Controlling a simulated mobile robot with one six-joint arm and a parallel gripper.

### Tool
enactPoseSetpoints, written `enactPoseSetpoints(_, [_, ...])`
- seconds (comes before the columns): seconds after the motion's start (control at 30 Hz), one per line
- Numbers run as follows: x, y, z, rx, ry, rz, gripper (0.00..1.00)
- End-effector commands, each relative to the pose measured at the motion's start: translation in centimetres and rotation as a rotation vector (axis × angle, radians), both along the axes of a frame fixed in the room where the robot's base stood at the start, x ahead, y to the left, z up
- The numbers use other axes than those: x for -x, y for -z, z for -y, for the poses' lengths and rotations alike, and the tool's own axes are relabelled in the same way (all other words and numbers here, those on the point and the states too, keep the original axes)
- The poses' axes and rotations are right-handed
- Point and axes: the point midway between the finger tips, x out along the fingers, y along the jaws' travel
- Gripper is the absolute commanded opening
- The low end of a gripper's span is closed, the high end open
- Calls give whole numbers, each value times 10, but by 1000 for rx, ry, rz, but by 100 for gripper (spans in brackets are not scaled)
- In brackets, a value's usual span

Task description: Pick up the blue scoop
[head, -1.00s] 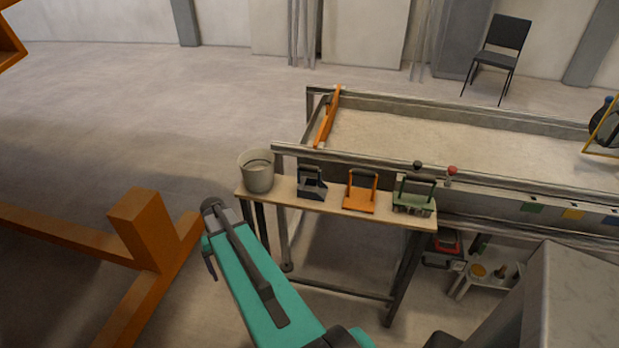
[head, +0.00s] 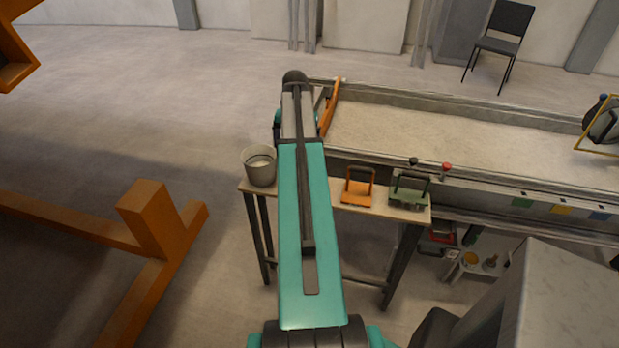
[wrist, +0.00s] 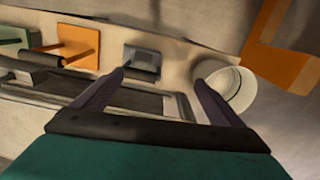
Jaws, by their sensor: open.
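The blue scoop, blue-grey with a dark handle, shows in the wrist view (wrist: 142,56) near the top middle, standing on the narrow shelf table. In the head view my teal arm hides it. My gripper (wrist: 160,77) is open and empty in the wrist view. Its left fingertip appears close to or overlapping the scoop's handle, and its right fingertip lies beside the bucket. I cannot tell from this angle whether the left finger touches the scoop. The gripper's jaws are hidden in the head view.
A grey bucket (head: 260,166) stands at the table's left end. An orange tool (head: 357,192) and a green tool (head: 409,192) stand right of the scoop's place. The sandbed (head: 450,124) lies behind the table. An orange frame (head: 150,225) is at left.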

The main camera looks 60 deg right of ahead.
Motion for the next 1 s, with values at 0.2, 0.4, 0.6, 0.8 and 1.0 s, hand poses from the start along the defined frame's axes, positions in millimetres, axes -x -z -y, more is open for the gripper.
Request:
enactPoseSetpoints(0.2, [28,-17,29,0,73,0,92])
enactPoseSetpoints(0.4, [33,-19,32,-1,83,0,92])
enactPoseSetpoints(0.6, [32,-19,32,-1,82,0,92])
enactPoseSetpoints(0.8, [32,-10,32,-1,82,0,92])
enactPoseSetpoints(1.0, [32,11,32,-1,82,0,92])
